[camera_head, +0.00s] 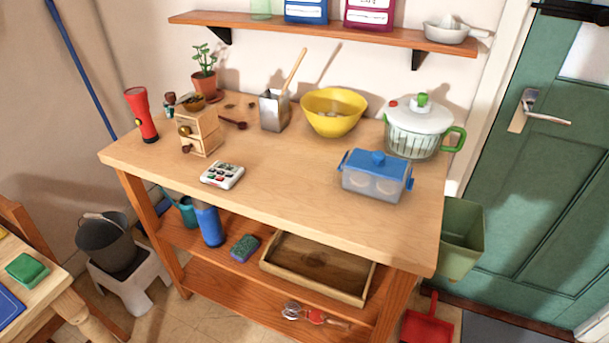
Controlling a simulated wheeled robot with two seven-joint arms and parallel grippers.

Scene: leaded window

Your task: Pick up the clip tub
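The clip tub (375,188) stands near the right front part of the wooden table (290,185). It is a clear, greyish box with a blue lid, a blue knob on top and blue clips at its sides. Pale round shapes show faintly through its front wall. Neither of my grippers is in the head view, and nothing touches the tub.
A salad spinner (418,120) with a green handle stands behind the tub, and a yellow bowl (333,110) is behind and left. A calculator-like device (222,175), wooden grinder (198,135) and red torch (141,115) are further left. The table front between device and tub is clear.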

